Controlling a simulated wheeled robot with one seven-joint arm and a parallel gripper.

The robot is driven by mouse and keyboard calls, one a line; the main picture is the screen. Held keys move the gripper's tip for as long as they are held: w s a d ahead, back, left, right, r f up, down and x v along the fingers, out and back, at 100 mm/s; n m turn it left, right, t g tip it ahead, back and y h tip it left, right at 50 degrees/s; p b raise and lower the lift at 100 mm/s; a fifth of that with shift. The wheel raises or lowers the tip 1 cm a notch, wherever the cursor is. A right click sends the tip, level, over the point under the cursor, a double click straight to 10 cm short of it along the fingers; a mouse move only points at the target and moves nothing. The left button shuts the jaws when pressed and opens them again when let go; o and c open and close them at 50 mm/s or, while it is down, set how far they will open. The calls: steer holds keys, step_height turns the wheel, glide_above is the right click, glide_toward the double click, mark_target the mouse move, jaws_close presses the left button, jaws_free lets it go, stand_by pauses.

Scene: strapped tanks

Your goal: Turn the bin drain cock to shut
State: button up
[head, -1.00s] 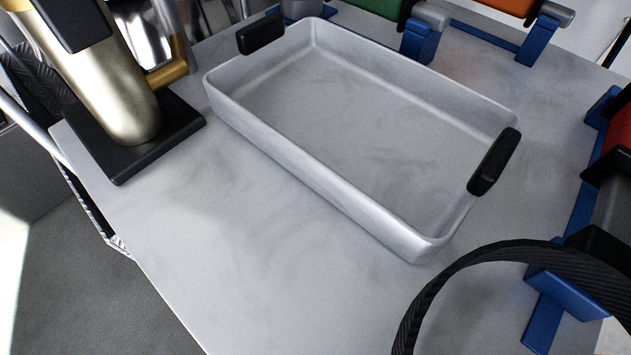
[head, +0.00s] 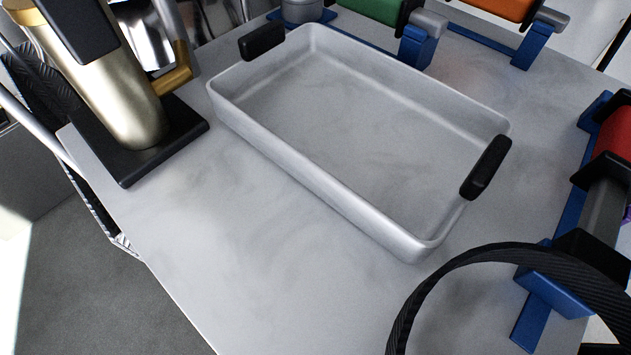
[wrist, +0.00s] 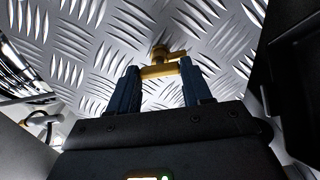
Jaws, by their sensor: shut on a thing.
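In the wrist view my gripper (wrist: 159,72) has its two blue fingers shut on the brass-yellow drain cock (wrist: 158,71). Part of the cock shows between the fingertips, and a short piece of it sticks up and to the right behind them. The cock sits in front of a silver diamond-plate surface (wrist: 110,40), which looks like the bin's wall. The fingers hide the ends of the gripped part, so I cannot tell the cock's exact angle. The head view shows neither my gripper nor this cock.
In the head view a silver tray (head: 330,200) with black handles lies on a grey worktop (head: 240,250). A brass cylinder (head: 135,115) stands on a black base at left. Green (head: 372,12), orange (head: 497,8) and red (head: 612,135) tanks sit in blue cradles. Black ribbed hose (head: 430,285) curves at lower right.

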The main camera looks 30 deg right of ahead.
steer(key=shift+d, duration=0.1)
steer(key=o, duration=1.1)
steer(key=shift+c, duration=0.2)
steer(key=shift+s, duration=0.1)
steer(key=p+v, duration=0.2)
steer(key=v, duration=0.5)
steer(key=shift+s, duration=0.3)
